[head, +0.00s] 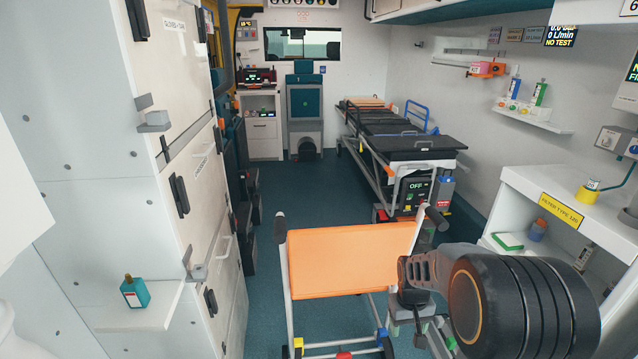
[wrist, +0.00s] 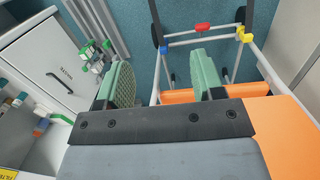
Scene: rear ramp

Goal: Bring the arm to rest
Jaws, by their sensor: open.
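My gripper (wrist: 161,75) is open in the wrist view, its two green padded fingers wide apart with nothing held between them. In the head view my arm reaches in from the right, and its big dark joint covers much of the lower right. The gripper end points down close to the right side of an orange folding chair (head: 350,262). The chair's orange panel (wrist: 285,120) and white frame also show beyond the fingers in the wrist view. I cannot tell whether the gripper touches the chair.
A white counter (head: 540,200) and a wall shelf (head: 535,122) stand on the right. White cabinets (head: 90,140) line the left, with a small ledge (head: 150,312) bearing a teal bottle (head: 134,292). A stretcher (head: 415,145) stands farther back. The blue floor (head: 300,190) beyond the chair is clear.

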